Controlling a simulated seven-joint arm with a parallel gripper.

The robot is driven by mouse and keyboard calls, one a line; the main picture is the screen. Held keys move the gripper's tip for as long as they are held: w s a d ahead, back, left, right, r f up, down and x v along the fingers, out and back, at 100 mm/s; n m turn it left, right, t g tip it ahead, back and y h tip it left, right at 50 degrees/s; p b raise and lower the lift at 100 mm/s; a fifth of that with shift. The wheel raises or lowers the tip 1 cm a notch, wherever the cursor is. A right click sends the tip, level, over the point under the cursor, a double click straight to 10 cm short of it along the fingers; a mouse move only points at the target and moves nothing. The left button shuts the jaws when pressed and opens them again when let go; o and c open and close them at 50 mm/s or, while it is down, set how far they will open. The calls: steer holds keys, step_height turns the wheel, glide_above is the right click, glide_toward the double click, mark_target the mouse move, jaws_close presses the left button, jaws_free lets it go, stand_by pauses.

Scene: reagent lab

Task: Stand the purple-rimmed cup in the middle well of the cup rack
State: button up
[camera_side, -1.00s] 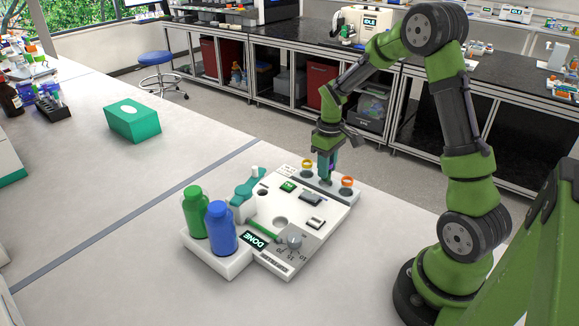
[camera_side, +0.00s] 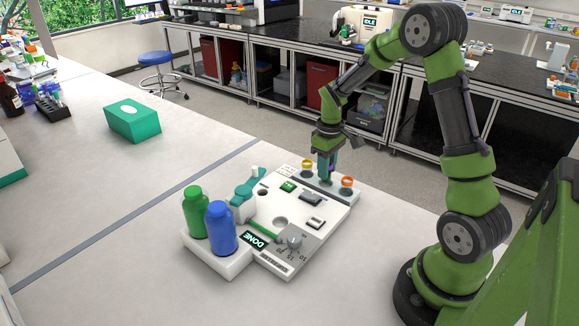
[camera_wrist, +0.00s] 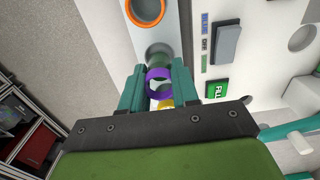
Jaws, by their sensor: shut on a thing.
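The purple-rimmed cup (camera_wrist: 158,82) is between the two fingers of my gripper (camera_wrist: 158,88) in the wrist view; my gripper is shut on it. Its rim faces the camera and its body points toward a round grey well (camera_wrist: 158,50) of the rack. I cannot tell whether its base is inside that well or above it. In the side view my gripper (camera_side: 327,180) points down over the middle of the cup rack (camera_side: 326,190), and its fingers hide the cup. An orange-rimmed cup (camera_side: 347,182) and a yellow-rimmed cup (camera_side: 307,165) stand at either end of the rack.
A white device panel (camera_side: 290,222) with buttons, a dial and a round hole adjoins the rack. A green bottle (camera_side: 194,213) and a blue bottle (camera_side: 221,230) stand at its left. A green tissue box (camera_side: 133,121) is farther back.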

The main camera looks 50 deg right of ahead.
steer(key=shift+f, duration=1.1)
stand_by(0.9)
steer(key=o, duration=1.4)
steer(key=shift+r, duration=0.15)
steer(key=shift+r, duration=3.4)
